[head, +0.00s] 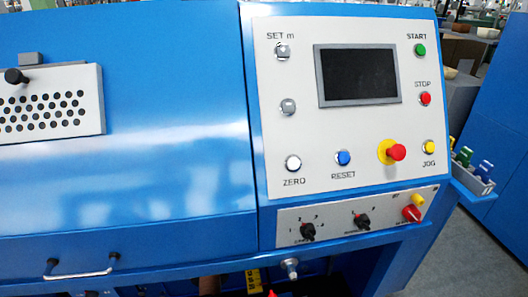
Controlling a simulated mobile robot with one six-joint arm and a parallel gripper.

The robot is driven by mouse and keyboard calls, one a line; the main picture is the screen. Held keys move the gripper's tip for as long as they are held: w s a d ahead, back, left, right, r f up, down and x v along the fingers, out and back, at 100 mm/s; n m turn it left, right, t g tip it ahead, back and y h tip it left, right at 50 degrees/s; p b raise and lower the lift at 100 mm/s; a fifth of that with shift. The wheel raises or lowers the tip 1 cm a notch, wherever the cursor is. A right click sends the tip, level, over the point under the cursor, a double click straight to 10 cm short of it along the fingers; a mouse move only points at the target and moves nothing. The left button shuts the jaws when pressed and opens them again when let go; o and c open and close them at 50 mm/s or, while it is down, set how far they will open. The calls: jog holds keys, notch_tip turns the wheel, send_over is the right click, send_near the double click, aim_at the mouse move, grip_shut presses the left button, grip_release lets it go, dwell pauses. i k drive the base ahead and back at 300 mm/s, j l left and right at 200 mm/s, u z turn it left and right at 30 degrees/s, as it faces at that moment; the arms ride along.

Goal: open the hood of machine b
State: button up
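A blue machine fills most of the head view. Its large curved blue cover (160,130), which looks like the hood, lies flush beside the control panel and appears shut. A silver bar handle (82,273) with black ends is fixed along the cover's lower edge at the lower left. A perforated light plate (48,108) with a black knob (14,76) sits on the cover's upper left. No letter naming the machine is visible. My gripper is not in view.
The light control panel (350,185) right of the cover carries a dark screen (358,75), buttons and a red emergency knob (397,152). Below it is a strip with rotary switches (308,231). A grey bin (474,178) hangs at the right. Grey floor (450,255) shows at lower right.

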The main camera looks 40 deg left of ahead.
aim_at(170, 179)
jog(key=u, duration=2.95)
jog(key=i+j+u, duration=0.2)
jog(key=i+u, duration=0.15)
